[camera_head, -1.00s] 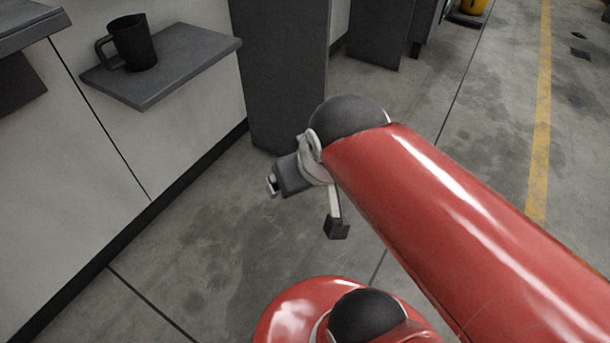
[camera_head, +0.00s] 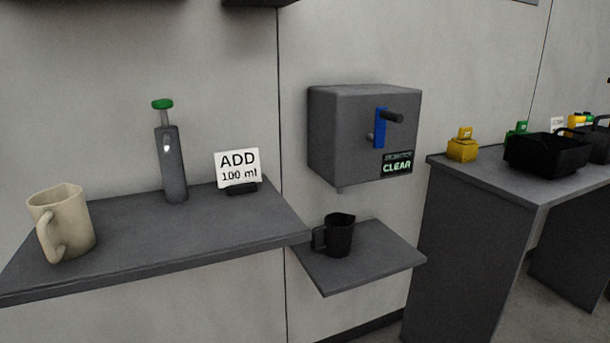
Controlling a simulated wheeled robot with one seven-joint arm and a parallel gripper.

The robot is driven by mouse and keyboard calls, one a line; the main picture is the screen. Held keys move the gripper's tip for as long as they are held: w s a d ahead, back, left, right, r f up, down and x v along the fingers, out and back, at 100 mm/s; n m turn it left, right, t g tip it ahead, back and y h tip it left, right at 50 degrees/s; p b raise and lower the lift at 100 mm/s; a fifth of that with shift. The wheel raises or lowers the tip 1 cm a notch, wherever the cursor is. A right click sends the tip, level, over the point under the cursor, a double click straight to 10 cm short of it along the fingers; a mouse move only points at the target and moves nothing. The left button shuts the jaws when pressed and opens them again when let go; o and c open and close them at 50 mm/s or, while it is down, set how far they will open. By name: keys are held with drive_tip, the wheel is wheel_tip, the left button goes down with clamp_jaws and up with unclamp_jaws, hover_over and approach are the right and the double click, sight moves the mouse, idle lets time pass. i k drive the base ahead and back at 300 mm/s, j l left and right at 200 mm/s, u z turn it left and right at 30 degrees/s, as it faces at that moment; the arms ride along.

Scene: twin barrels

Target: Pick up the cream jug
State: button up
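The cream jug (camera_head: 72,221) stands upright on the left end of a dark grey shelf (camera_head: 190,239). Its handle faces the front, toward the lower left of the jug. Nothing touches it. My gripper and arm are outside the head view now.
A grey cylinder with a green knob (camera_head: 171,160) and an "ADD 100 ml" sign (camera_head: 238,169) stand on the same shelf. A grey wall box with a blue crank (camera_head: 360,140) hangs above a lower shelf with a black jug (camera_head: 338,236). A table (camera_head: 470,190) at right holds a black tray (camera_head: 547,155).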

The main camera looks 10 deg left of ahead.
sight(59, 214)
drive_tip(key=u, duration=2.05)
